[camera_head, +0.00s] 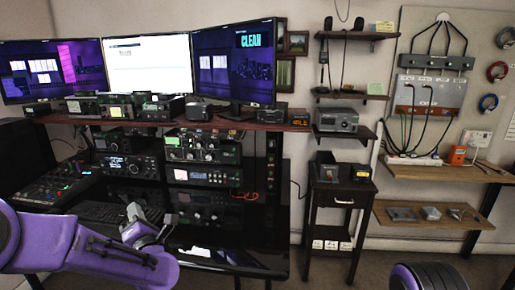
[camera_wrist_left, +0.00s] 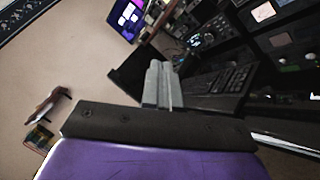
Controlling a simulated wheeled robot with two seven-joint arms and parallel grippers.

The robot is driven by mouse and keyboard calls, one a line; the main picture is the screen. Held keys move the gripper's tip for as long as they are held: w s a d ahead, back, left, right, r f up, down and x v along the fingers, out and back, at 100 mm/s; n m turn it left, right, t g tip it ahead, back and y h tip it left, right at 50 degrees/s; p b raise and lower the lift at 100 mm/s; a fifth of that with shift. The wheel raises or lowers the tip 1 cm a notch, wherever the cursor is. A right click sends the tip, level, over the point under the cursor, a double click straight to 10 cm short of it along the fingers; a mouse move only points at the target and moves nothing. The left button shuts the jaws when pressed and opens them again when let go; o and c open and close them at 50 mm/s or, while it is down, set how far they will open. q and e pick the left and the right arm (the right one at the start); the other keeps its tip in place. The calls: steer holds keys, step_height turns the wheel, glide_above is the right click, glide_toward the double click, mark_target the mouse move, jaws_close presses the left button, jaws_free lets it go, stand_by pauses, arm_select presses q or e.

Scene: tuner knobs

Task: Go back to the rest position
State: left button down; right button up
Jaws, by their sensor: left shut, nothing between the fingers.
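My left gripper (camera_head: 160,233) is in front of the desk, with its purple arm coming in from the lower left. In the left wrist view its two grey fingers (camera_wrist_left: 158,84) are together, with nothing between them. The stacked radio units with tuner knobs (camera_head: 203,147) stand on the desk beyond the gripper, and the gripper looks apart from them. In the left wrist view, part of this equipment (camera_wrist_left: 280,38) shows at the upper right. My right gripper is not in view; only a dark and purple part of my body shows at the lower right.
A black keyboard (camera_head: 106,212) and a mixer panel (camera_head: 57,185) lie on the left of the desk. Three monitors (camera_head: 150,64) stand on the upper shelf. A small dark side table (camera_head: 337,198) and wooden wall shelves (camera_head: 448,172) stand to the right. Floor between them is open.

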arm_select(q)
steer(key=s+d+f+m+g+h, duration=0.1)
steer(key=s+f+m+g+h, duration=0.15)
steer(key=s+f+m, duration=0.45)
steer(key=s+d+f+m+g+h, duration=0.1)
steer(key=s+d+f+m+h, duration=0.15)
steer(key=f+m, duration=0.55)
steer(key=s+d+f+m+g+h, duration=0.1)
steer(key=s+f+m+h, duration=0.25)
steer(key=f, duration=0.65)
steer(key=s+a+f+m+g, duration=0.1)
steer(key=s+f+m+g, duration=0.2)
steer(key=s+f, duration=0.4)
steer(key=s+a+f+m+g, duration=0.1)
steer(key=s+f+m+g, duration=0.2)
steer(key=s, duration=1.8)
step_height(320, 180, down, 4)
steer(key=shift+a+r+g, duration=0.1)
steer(key=shift+a+g, duration=0.2)
steer(key=shift+g, duration=0.95)
steer(key=shift+s+h, duration=0.1)
steer(key=shift+h, duration=0.15)
